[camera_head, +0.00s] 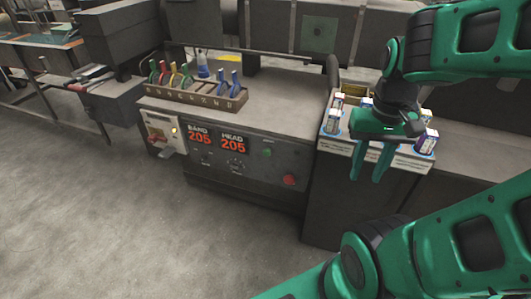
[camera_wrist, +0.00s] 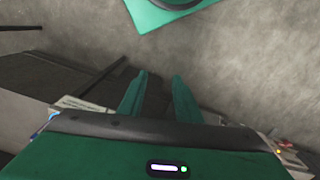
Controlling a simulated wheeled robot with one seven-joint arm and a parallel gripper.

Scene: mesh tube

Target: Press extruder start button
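The extruder's dark front panel (camera_head: 215,165) faces me in the head view, with red "BAND 205" and "HEAD 205" displays (camera_head: 217,140). A small green button (camera_head: 267,153) sits right of the displays, and a larger red button (camera_head: 289,180) lies below and right of it. I cannot read which one is marked start. My gripper (camera_head: 368,179) hangs to the right of both buttons, in front of a box stand, fingers down, apart and empty. The wrist view shows the two separated fingers (camera_wrist: 160,76) with nothing between them; no button is identifiable there.
A stand (camera_head: 390,158) with small boxes is close behind my gripper. A tool rack (camera_head: 195,92) with coloured-handled pliers stands on the machine top. A white switch box (camera_head: 161,132) is at the panel's left. Open floor (camera_head: 130,230) lies in front.

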